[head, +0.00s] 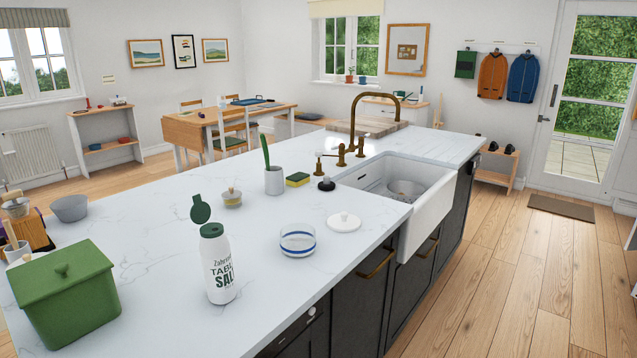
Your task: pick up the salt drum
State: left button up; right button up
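The salt drum (219,268) is a white cylinder with dark green lettering and a green top. It stands upright on the white island counter near its front edge. A round green lid (201,209) shows just above and behind its top; I cannot tell whether it is attached. Neither of my grippers is in view, and nothing is touching the drum.
A green lidded bin (66,293) stands left of the drum. A glass bowl with a blue band (298,240) and a white lid (343,222) lie to its right. The sink (407,188) and brass tap (359,125) are farther back.

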aim_at(214, 247)
jog(key=k, duration=0.65)
jog(key=z, duration=1.75)
jog(key=k+j, duration=0.25)
jog(key=j, duration=0.35)
jog(key=k+j, duration=0.25)
jog(key=j, duration=0.3)
jog(key=k+j, duration=0.3)
jog(key=j, duration=0.3)
jog(key=k+j, duration=0.25)
jog(key=j, duration=0.3)
jog(key=k+j, duration=0.25)
jog(key=j, duration=0.35)
jog(key=k+j, duration=0.25)
jog(key=j, duration=0.3)
jog(key=k+j, duration=0.25)
jog(key=j, duration=0.35)
jog(key=k+j, duration=0.3)
jog(key=j, duration=0.25)
